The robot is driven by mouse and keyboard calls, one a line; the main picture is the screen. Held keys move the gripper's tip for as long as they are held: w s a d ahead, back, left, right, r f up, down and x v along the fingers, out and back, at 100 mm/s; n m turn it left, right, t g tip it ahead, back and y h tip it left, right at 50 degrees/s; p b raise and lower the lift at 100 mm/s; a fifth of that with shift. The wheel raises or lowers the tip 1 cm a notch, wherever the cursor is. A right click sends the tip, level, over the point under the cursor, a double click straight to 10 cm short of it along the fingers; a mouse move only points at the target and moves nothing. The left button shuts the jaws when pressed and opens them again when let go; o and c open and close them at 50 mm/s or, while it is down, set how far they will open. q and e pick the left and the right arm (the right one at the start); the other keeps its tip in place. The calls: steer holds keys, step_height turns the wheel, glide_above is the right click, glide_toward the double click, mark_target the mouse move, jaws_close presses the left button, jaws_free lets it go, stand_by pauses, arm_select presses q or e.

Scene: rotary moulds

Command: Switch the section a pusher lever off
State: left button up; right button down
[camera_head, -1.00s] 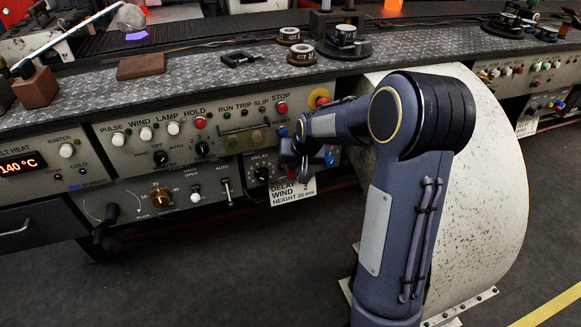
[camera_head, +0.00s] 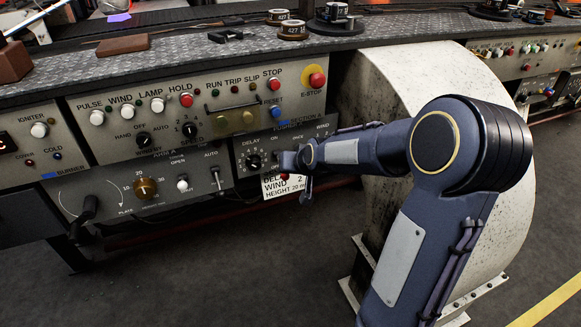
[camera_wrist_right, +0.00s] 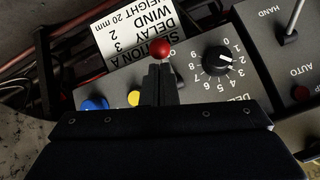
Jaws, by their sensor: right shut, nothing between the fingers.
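A small red ball knob shows just below my right gripper (camera_head: 290,161); in the wrist view the red ball (camera_wrist_right: 160,50) sits right at the tips of my right gripper (camera_wrist_right: 160,76). It appears to be the lever's end; its stalk is hidden behind the fingers, so its position and any contact cannot be told. The right gripper is shut and empty. My left gripper is not in view.
The delay dial (camera_wrist_right: 217,60) is close beside the fingers. A yellow button (camera_wrist_right: 134,97) and a blue button (camera_wrist_right: 95,103) lie on the other side. A printed card (camera_wrist_right: 130,35) hangs at the panel edge. The E-stop (camera_head: 315,76) is above my forearm.

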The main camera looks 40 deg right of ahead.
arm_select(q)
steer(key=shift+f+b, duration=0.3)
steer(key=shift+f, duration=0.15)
arm_select(e)
steer(key=shift+s+f, duration=0.15)
steer(key=shift+f, duration=0.55)
